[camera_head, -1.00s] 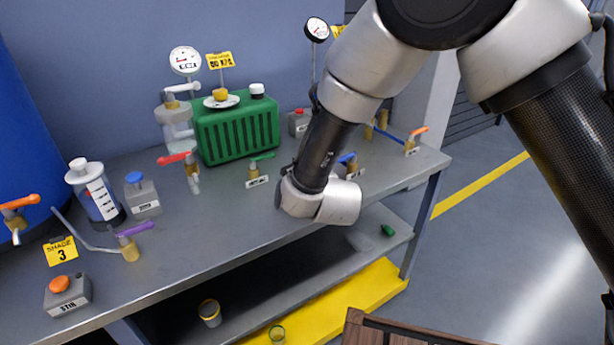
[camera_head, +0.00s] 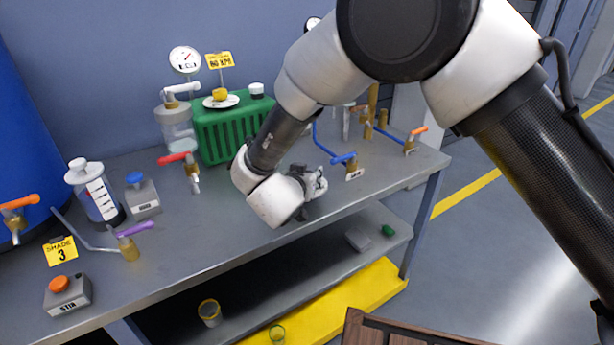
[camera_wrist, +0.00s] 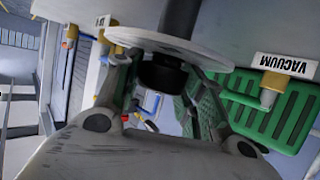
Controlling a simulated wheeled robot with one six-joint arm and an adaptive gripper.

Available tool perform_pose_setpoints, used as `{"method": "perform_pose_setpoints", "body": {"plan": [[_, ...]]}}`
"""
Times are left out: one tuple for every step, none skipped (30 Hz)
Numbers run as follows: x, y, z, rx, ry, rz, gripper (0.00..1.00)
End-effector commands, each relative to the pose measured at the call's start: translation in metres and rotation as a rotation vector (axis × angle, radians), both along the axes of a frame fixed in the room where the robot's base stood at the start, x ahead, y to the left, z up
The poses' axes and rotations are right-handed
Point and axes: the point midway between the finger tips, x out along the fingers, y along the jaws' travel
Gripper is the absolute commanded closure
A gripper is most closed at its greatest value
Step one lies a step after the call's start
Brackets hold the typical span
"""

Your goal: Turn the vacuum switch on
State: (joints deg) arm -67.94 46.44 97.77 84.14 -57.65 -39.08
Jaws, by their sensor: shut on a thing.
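The white VACUUM label (camera_wrist: 286,66) shows upside down in the wrist view, with a brass valve fitting (camera_wrist: 268,98) beside it. In the head view that area of the bench is covered by my arm. My gripper (camera_head: 312,182) is low over the bench front, left of the blue-handled valve (camera_head: 344,158). In the wrist view the fingers are shut on a dark round piece (camera_wrist: 162,74) below a pale disc (camera_wrist: 175,46). I cannot tell what this piece belongs to. The VACUUM label and fitting are to the right of the fingers there, apart from them.
A green ribbed tank (camera_head: 228,132) stands behind my wrist. A red-handled valve (camera_head: 190,170), blue-button box (camera_head: 142,195) and orange-button STIR box (camera_head: 68,294) are to the left. A grey box (camera_head: 358,240) lies on the lower shelf. The bench's front middle is clear.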

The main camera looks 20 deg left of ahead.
Motion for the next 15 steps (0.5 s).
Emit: {"method": "perform_pose_setpoints", "body": {"plan": [[0.0004,0.0010,0.0013,0.002,-0.002,0.000,0.84],[0.0004,0.0009,0.0014,0.002,-0.003,0.000,0.85],[0.0004,0.0009,0.0014,0.002,-0.003,0.000,0.85],[0.0005,0.0009,0.0015,0.002,-0.003,0.000,0.85],[0.0006,0.0009,0.0015,0.002,-0.003,0.000,0.85],[0.0006,0.0009,0.0016,0.002,-0.003,0.000,0.85],[0.0006,0.0009,0.0016,0.002,-0.003,0.000,0.85],[0.0007,0.0009,0.0017,0.002,-0.003,0.000,0.85],[0.0007,0.0009,0.0017,0.002,-0.003,0.000,0.85],[0.0007,0.0009,0.0018,0.002,-0.003,0.000,0.55],[0.0007,0.0009,0.0018,0.002,-0.003,0.000,0.50],[0.0007,0.0008,0.0017,0.002,-0.003,0.000,0.43],[0.0006,0.0007,0.0015,0.002,-0.003,0.000,0.38],[0.0005,0.0006,0.0014,0.002,-0.002,0.000,0.38],[0.0005,0.0005,0.0013,0.002,-0.002,0.000,0.38]]}}
